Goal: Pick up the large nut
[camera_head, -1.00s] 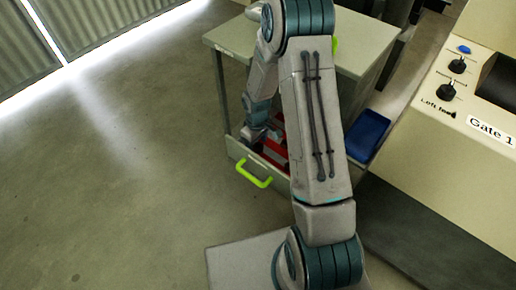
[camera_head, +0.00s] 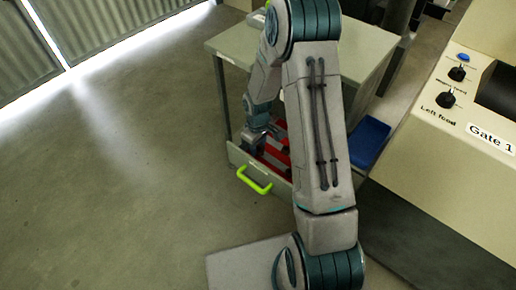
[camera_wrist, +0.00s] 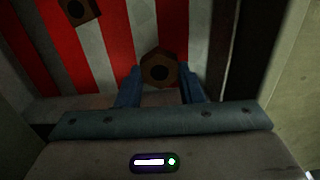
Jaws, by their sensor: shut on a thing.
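A brown, angular nut with a dark round hole (camera_wrist: 160,69) is between the fingertips of my gripper (camera_wrist: 158,82) in the wrist view. The two blue fingers are shut on its sides. A second, similar nut (camera_wrist: 78,10) lies at the upper left on the red and white striped drawer floor, apart from my gripper. In the head view my gripper (camera_head: 256,138) is inside the open drawer (camera_head: 236,155), and the nut it holds cannot be made out there. I cannot tell from the wrist view how far the held nut is above the floor.
The drawer has a green handle (camera_head: 254,180) and belongs to a grey cabinet (camera_head: 360,50). Drawer walls are close around my gripper. A blue bin (camera_head: 368,140) stands to the right, beside a beige control panel (camera_head: 450,125). The floor (camera_head: 110,190) at left is clear.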

